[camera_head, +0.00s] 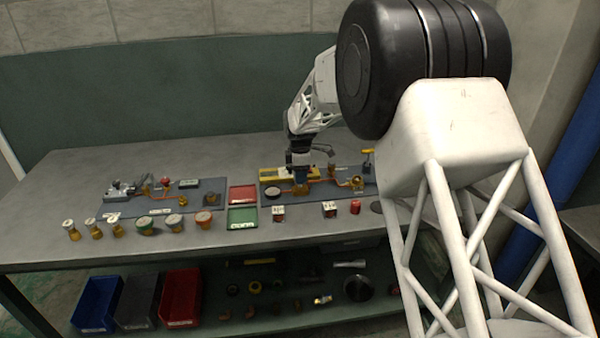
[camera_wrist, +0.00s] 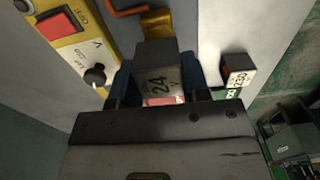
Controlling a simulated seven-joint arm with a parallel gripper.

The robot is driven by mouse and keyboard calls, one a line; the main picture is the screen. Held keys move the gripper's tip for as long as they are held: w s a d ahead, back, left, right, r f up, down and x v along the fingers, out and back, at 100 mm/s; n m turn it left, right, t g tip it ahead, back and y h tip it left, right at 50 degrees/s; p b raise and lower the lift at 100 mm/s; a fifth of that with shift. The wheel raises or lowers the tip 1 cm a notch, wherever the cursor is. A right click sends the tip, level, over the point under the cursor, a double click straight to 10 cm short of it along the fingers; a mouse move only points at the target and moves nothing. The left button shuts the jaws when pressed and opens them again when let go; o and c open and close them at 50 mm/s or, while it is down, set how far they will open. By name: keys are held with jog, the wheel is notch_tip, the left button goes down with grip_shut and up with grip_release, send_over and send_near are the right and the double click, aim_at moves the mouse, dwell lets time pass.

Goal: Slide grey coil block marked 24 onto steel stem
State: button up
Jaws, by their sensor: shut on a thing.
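The grey coil block marked 24 (camera_wrist: 158,72) is held between the blue fingers of my gripper (camera_wrist: 157,84) in the wrist view; a red-and-white label shows at its lower edge. My gripper (camera_head: 301,182) is shut on it and is over the right-hand mat (camera_head: 322,200) in the head view, by the copper pipe and brass fittings. The block cannot be made out in the head view. I cannot make out the steel stem in either view. A brass fitting (camera_wrist: 158,20) shows just beyond the block in the wrist view; whether they touch is unclear.
A yellow box with a red switch (camera_wrist: 60,25) is left of the block. Another dark block (camera_wrist: 238,70) stands to the right. Red (camera_head: 243,193) and green (camera_head: 243,217) trays lie left of the mat. A red can (camera_head: 355,207) stands near the front.

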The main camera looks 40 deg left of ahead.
jog(key=shift+f, duration=1.1)
dwell(0.3)
jog(key=o, duration=1.3)
jog(key=shift+r, duration=3.45)
jog(key=shift+d, duration=0.1)
